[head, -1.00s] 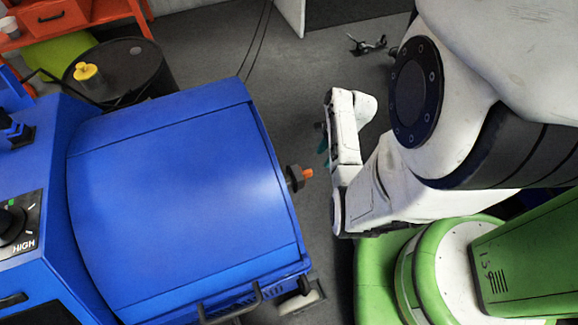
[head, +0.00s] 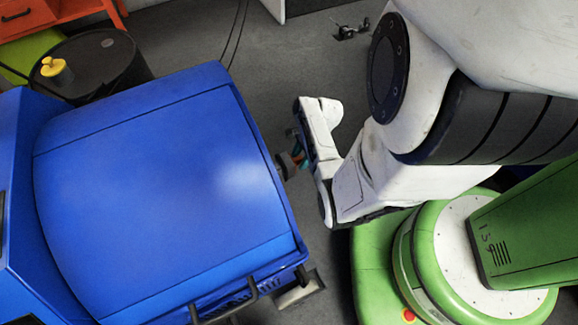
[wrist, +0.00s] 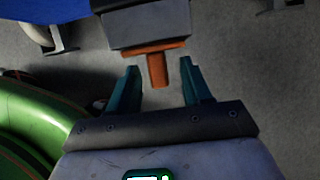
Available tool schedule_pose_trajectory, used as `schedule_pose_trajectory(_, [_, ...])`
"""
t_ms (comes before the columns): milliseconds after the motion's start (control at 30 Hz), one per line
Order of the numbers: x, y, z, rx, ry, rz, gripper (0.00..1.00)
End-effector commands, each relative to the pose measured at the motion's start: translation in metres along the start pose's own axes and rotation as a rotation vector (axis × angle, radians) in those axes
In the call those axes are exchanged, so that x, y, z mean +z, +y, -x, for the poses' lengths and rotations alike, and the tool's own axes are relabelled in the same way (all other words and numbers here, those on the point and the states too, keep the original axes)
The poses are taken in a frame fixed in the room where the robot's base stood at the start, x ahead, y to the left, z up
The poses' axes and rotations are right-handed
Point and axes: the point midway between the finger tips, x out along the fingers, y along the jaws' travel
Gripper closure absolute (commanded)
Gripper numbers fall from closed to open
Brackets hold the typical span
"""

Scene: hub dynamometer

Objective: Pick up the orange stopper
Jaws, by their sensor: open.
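The orange stopper (wrist: 157,70) sits on the end of a dark grey fitting (wrist: 146,27), with its stem pointing toward my gripper in the wrist view. My gripper (wrist: 160,82) is open, with one teal finger on each side of the stopper's stem and visible gaps to both. In the head view my gripper (head: 297,148) is beside the fitting (head: 287,165) on the right side of the blue machine (head: 160,190). The stopper is small there and mostly hidden by my gripper.
A black drum (head: 95,68) with a yellow-topped item (head: 56,70) stands behind the machine. An orange shelf (head: 60,15) is at the back left. A handle bar (head: 240,300) sticks out at the machine's front.

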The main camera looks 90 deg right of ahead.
Motion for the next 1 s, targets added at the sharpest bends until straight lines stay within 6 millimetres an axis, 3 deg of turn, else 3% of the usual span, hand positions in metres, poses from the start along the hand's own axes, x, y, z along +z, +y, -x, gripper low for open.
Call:
schedule_pose_trajectory(267, [0.0004,0.0001,-0.0023,0.0,0.0,0.0,0.52])
schedule_pose_trajectory(767, [0.0003,0.0001,-0.0021,0.0,0.0,0.0,1.0])
schedule_pose_trajectory(1000, [0.0003,-0.0001,-0.0019,0.0,0.0,0.0,1.0])
